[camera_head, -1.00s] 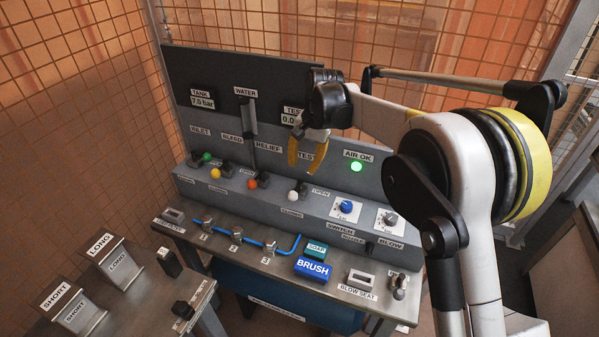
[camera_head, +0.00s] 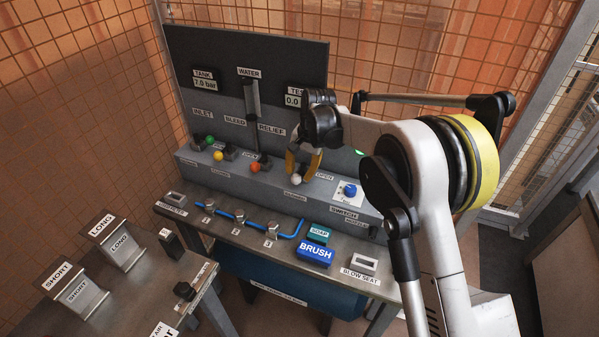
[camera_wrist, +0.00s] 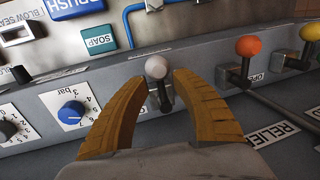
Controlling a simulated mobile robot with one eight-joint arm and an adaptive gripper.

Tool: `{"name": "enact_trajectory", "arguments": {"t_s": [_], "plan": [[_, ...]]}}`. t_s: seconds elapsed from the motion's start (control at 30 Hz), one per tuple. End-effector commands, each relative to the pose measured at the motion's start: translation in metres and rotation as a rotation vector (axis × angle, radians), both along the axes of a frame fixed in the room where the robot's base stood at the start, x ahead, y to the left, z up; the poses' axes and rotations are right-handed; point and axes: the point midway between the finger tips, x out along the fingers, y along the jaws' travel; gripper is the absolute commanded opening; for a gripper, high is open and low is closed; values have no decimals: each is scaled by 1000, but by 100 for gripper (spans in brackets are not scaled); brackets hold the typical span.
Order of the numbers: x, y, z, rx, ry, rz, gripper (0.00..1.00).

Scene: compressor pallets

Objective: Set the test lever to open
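The test lever has a white ball knob (camera_head: 296,180) on a short stem at the console front, between the CLOSED and OPEN labels. In the wrist view the white knob (camera_wrist: 157,67) sits just beyond and between my two yellow fingertips. My gripper (camera_head: 303,168) is open and points down at the lever from above. In the wrist view my gripper (camera_wrist: 165,80) has a finger on each side of the lever, with visible gaps. Contact with the knob does not show.
Levers with orange (camera_head: 255,167), yellow (camera_head: 218,156) and green (camera_head: 210,140) knobs stand to the left. A blue regulator knob (camera_wrist: 71,113) is close beside the test lever. The SOAP block (camera_head: 318,234) and BRUSH block (camera_head: 315,254) lie on the bench in front.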

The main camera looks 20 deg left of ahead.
Motion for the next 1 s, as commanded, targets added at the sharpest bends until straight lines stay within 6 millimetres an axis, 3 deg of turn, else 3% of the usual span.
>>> {"name": "enact_trajectory", "arguments": {"t_s": [0.03, 0.13, 0.67, 1.0], "plan": [[0, 0, 0, 0, 0, 0, 30], [0, 0, 0, 0, 0, 0, 0], [-3, 1, -1, 0, 7, 23, 0], [-3, -6, -2, 2, 7, 205, 0]]}}
